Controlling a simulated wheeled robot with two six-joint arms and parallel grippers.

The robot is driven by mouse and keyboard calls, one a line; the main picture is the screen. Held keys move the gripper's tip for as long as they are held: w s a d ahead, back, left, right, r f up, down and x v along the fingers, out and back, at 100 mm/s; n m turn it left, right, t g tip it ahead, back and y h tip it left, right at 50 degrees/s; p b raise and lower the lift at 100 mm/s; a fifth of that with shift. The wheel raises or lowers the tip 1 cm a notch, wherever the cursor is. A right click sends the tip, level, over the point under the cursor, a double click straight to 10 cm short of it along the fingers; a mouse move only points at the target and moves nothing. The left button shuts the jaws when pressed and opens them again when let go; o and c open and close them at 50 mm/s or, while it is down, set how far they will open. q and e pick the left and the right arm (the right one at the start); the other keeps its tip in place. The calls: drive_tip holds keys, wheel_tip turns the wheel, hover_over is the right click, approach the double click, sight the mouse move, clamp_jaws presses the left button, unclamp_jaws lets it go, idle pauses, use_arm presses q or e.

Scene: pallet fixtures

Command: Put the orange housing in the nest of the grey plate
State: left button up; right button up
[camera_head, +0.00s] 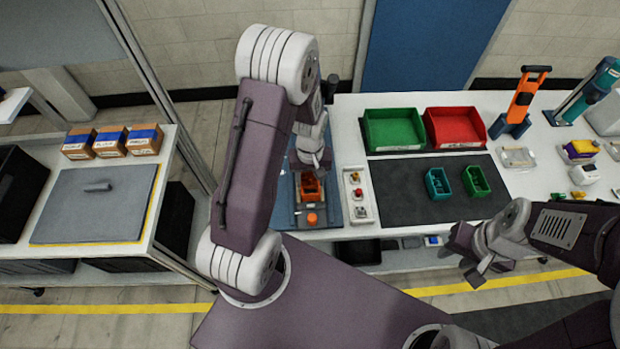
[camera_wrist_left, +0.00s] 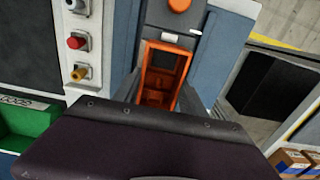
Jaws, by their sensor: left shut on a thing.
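The orange housing (camera_head: 310,189) is an open box-like part. It also shows in the wrist view (camera_wrist_left: 149,77), between the two fingers of my left gripper (camera_wrist_left: 158,97). My left gripper (camera_head: 311,172) is shut on it from above, at the grey plate (camera_head: 298,220) on the blue mat. The nest is hidden under the housing and gripper, and I cannot tell whether the housing is seated in it or just above it. A round orange knob (camera_head: 311,218) sits on the plate's near part. My right gripper (camera_head: 467,258) is open and empty, in front of the table edge.
A white tray (camera_head: 362,213) with small buttons stands right of the blue mat. Green (camera_head: 394,130) and red (camera_head: 455,128) bins stand behind a dark mat (camera_head: 408,209) with two small bins. A side table with boxes (camera_head: 111,141) is at the left.

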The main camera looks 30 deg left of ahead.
use_arm(q)
drive_tip(key=shift+f, duration=0.4)
idle(1.0)
drive_tip(key=shift+f+b, duration=0.45)
drive_tip(key=shift+f, duration=0.1)
idle(0.3)
drive_tip(key=o, duration=1.6)
drive_tip(key=shift+c, duration=0.2)
drive_tip(key=shift+r, duration=0.1)
wheel_tip(320, 180, up, 9)
drive_tip(key=shift+f+b, duration=0.1)
drive_tip(key=shift+b, duration=0.25)
